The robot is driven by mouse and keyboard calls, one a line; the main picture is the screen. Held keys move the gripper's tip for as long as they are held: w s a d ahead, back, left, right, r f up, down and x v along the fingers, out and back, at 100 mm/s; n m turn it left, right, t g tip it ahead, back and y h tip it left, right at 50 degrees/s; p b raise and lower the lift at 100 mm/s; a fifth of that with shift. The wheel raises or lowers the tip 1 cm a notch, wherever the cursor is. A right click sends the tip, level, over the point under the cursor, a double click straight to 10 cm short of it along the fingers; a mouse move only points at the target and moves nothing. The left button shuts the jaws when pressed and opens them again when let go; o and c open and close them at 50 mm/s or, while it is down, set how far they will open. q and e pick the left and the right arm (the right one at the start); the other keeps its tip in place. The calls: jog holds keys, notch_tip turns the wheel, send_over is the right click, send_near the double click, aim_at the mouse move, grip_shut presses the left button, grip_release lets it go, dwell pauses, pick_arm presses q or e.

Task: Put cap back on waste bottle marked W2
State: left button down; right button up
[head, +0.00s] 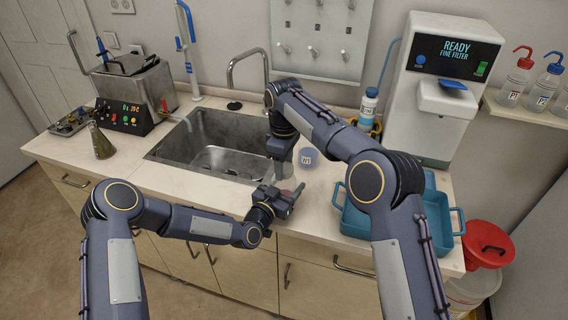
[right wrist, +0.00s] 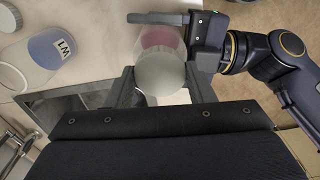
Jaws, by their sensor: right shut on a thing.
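My right gripper (right wrist: 163,92) is shut on a pale, round, cap-like piece (right wrist: 160,74). A clear bottle with pink contents (right wrist: 158,38) shows just behind that piece; whether they touch I cannot tell, and no W2 label shows. My left gripper (head: 287,200) is beside this bottle, and one of its fingers lies along it in the right wrist view (right wrist: 165,18). Its other finger is hidden, so its grip is unclear. In the head view my right gripper (head: 281,165) points down near the sink's right edge, close to the left gripper.
A bottle marked W1 with blue contents (head: 308,158) stands close by on the counter; it also shows in the right wrist view (right wrist: 48,48). A white cap-like disc (right wrist: 10,18) lies near it. The sink (head: 215,160) is left, a teal tray (head: 440,215) right.

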jog(key=m, duration=0.7)
jog(key=shift+m, duration=0.4)
jog(key=o, duration=1.1)
jog(key=shift+r, duration=2.25)
jog(key=shift+c, duration=0.4)
